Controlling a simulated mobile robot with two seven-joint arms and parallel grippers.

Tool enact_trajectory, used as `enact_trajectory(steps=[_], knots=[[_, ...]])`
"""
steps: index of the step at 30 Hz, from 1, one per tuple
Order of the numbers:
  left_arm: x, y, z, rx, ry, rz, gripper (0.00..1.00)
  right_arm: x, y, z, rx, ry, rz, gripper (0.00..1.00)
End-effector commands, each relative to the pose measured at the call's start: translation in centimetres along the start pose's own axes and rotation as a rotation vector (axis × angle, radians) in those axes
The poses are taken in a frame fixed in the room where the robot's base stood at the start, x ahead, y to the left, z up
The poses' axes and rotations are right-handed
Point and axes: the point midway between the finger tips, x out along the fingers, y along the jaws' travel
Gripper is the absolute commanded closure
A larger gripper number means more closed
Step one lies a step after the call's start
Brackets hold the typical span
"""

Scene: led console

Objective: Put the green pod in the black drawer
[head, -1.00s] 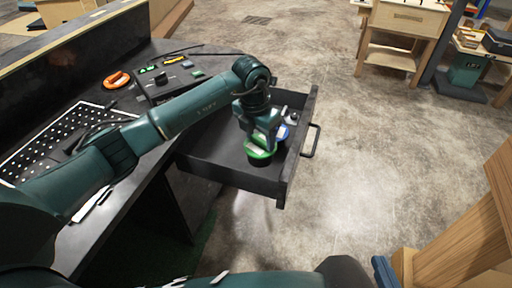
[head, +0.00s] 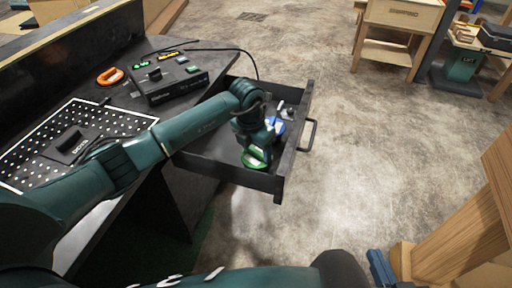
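The black drawer (head: 290,160) stands pulled out from the black desk, with its handle on the right. The green pod (head: 254,160) is round with a pale patch on top and is inside the drawer's outline, near its front left corner. My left gripper (head: 257,148) points down into the drawer, shut on the pod; its fingers are small and partly hidden. I cannot tell whether the pod touches the drawer floor. My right gripper is out of view; only part of that arm shows along the bottom.
A blue round thing (head: 276,125) and small dark and light items lie in the drawer beyond my gripper. Open concrete floor lies right of the drawer.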

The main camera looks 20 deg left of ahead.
Motion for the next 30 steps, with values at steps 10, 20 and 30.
enact_trajectory(steps=[10, 20, 30], knots=[[0.0, 0.0, 0.0, 0.000, 0.001, 0.000, 0.24, 0.0, 0.0, 0.1, 0.000, -0.002, 0.000, 1.00], [-3.5, 0.1, 0.1, 0.001, -0.002, 0.003, 0.24, -0.5, 0.2, -0.9, 0.012, 0.010, 0.008, 1.00], [-10.4, 0.1, 0.1, 0.001, -0.001, 0.002, 0.24, -0.7, 0.2, -0.3, 0.025, -0.025, 0.008, 1.00]])
